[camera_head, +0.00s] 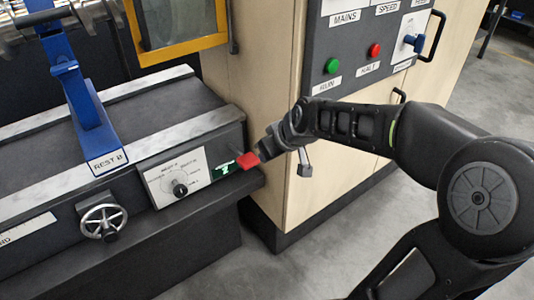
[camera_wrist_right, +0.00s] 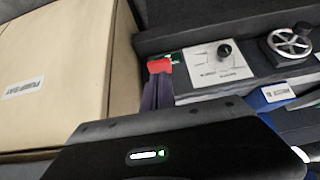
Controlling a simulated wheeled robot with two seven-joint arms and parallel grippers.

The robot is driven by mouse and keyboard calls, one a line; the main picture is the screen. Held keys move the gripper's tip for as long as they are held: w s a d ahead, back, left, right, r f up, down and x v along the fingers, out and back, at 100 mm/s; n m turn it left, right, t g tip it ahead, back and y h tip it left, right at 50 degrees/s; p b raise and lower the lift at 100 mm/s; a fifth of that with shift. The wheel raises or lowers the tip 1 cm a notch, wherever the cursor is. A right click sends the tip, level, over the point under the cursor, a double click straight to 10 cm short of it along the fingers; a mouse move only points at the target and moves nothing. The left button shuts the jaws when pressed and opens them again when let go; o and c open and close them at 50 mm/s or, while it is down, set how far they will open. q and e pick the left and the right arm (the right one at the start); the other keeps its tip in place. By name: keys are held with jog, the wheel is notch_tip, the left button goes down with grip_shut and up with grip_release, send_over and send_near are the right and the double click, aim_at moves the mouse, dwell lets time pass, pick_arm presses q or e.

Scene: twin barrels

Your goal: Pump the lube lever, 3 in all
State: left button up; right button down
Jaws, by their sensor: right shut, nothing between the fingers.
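The lube lever shows as a red grip (camera_head: 247,160) at the right end of the machine bed, beside a green label (camera_head: 224,170). The red grip (camera_wrist_right: 159,66) also shows in the right wrist view, just beyond my fingertips. My right gripper (camera_head: 260,152) is shut and empty, with its fingertips right at the red grip. In the wrist view the closed fingers (camera_wrist_right: 157,88) point at the grip and overlap its near edge; I cannot tell whether they touch it. The lever's arm is mostly hidden. My left gripper is not in view.
A dial plate (camera_head: 180,180) and a handwheel (camera_head: 103,221) sit left of the lever on the bed front. A blue rest (camera_head: 80,100) stands on the bed. A beige cabinet (camera_head: 262,80) with green and red buttons stands close behind my right gripper. Open floor lies at lower right.

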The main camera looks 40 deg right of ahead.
jog(key=w+r+m+y+p, duration=0.1)
jog(key=w+r+m+p, duration=0.2)
jog(key=w+m+p, duration=0.5)
jog(key=w+p, duration=0.3)
jog(key=w, duration=0.2)
jog(key=shift+w+d+r, duration=0.2)
jog(key=shift+d+r, duration=0.05)
jog(key=shift+d, duration=0.1)
jog(key=shift+f, duration=0.1)
jog(key=b, duration=0.6)
send_over(244, 155)
jog(key=f, duration=0.7)
jog(key=shift+w+f, duration=0.1)
jog(key=shift+w, duration=0.1)
jog(key=shift+s+f+b, duration=0.15)
jog(key=shift+f+b, duration=0.55)
jog(key=shift+b, duration=0.2)
